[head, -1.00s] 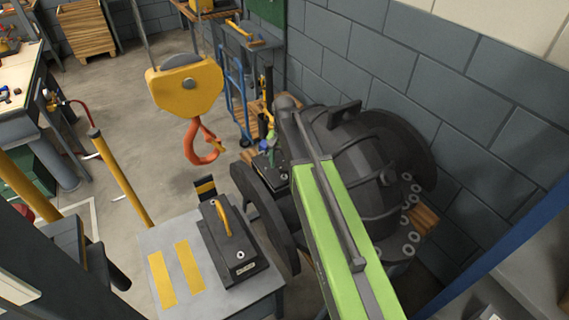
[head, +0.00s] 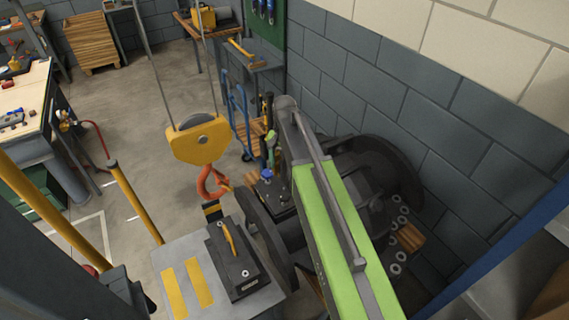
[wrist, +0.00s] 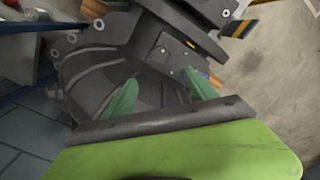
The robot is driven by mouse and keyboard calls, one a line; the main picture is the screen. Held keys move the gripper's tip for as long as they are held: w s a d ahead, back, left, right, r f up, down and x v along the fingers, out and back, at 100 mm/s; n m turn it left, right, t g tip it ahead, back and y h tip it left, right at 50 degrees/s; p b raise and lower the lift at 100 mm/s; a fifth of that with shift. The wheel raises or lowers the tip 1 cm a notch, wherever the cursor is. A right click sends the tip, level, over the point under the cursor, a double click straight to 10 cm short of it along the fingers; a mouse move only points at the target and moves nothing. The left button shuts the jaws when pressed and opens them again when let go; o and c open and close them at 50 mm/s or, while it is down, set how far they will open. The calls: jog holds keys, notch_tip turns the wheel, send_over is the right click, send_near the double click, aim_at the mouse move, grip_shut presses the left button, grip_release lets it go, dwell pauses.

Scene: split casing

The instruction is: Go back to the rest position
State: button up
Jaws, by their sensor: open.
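My gripper (wrist: 160,90) shows in the wrist view with its two green fingers spread apart and nothing between the tips. Behind the fingers is the dark grey split casing (wrist: 100,82), with ribs and a bolted flange. A small dark plate with holes (wrist: 172,56) lies beyond the gap between the fingers. I cannot tell how far the fingers are from the casing. In the head view the casing (head: 372,180) stands against the wall, partly hidden by my green arm. My fingertips are not clear in that view.
A yellow crane block (head: 200,138) with an orange hook (head: 212,184) hangs left of my arm. A grey stand (head: 178,262) with yellow stripes carries a dark block with a yellow handle (head: 236,266). Yellow posts (head: 135,200) stand at left. Open floor (head: 130,115) lies beyond.

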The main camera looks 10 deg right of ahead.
jog(key=shift+r, duration=0.15)
dwell(0.3)
jog(key=s+f+n+b, duration=0.5)
jog(key=s+f+b, duration=0.5)
jog(key=s, duration=0.4)
jog(key=shift+s, duration=0.1)
jog(key=shift+c, duration=0.5)
